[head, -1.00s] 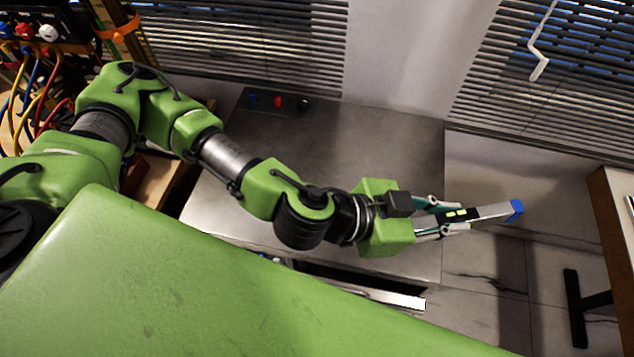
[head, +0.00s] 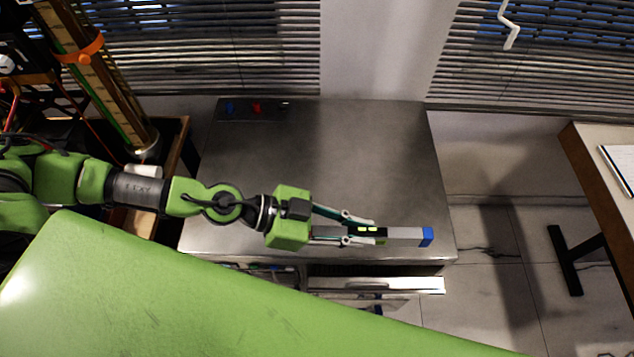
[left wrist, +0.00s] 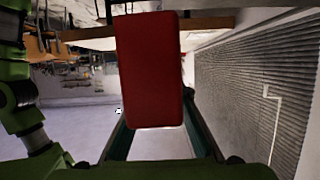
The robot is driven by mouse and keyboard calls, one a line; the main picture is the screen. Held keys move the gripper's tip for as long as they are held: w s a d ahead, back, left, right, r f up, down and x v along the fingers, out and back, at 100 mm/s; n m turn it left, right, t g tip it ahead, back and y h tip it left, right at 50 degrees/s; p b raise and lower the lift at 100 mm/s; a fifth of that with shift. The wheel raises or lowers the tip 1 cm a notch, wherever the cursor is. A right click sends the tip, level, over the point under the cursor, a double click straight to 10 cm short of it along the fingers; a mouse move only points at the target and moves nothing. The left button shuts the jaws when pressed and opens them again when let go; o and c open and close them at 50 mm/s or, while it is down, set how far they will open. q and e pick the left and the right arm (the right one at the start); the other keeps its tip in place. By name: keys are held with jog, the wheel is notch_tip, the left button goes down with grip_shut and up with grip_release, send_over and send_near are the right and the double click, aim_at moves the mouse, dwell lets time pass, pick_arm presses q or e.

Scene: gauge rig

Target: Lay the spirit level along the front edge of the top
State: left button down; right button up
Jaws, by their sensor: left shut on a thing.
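The spirit level (head: 405,235) is a grey bar with a blue end cap and yellow-green vials. My left gripper (head: 360,233) is shut on it, and the blue end points right. The level lies over the front right part of the grey metal top (head: 350,160), roughly in line with its front edge. I cannot tell whether it touches the top. In the left wrist view a red block (left wrist: 150,70), seemingly the level's other end, shows between the fingers (left wrist: 160,140). My right gripper is not in view.
Below the front edge a drawer (head: 400,286) stands open. Small blue and red items (head: 256,107) sit at the top's back left. A tall tube (head: 100,85) stands at the left, a table (head: 600,165) at the right. The top's middle is clear.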

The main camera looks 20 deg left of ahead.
aim_at(343, 230)
pick_arm(q)
jog(key=shift+a+f, duration=0.3)
jog(key=shift+a, duration=0.4)
jog(key=shift+s+a+f, duration=0.1)
jog(key=shift+a, duration=0.45)
jog(key=shift+a+f+b, duration=0.2)
jog(key=shift+b, duration=0.15)
jog(key=w+a+f+b, duration=0.1)
jog(key=w+a+f, duration=0.3)
jog(key=w+a+f+b, duration=0.2)
jog(key=w+a+f, duration=0.2)
jog(key=w, duration=0.1)
jog(key=shift+w+a+f, duration=0.2)
jog(key=shift+a, duration=0.2)
jog(key=shift+w+a+f, duration=0.15)
jog(key=shift+a+f, duration=0.05)
jog(key=shift+f, duration=0.15)
notch_tip(343, 230, down, 3)
jog(key=shift+w+a+r+p, duration=0.1)
jog(key=shift+r+p, duration=0.05)
jog(key=shift+p, duration=0.3)
jog(key=shift+f, duration=0.35)
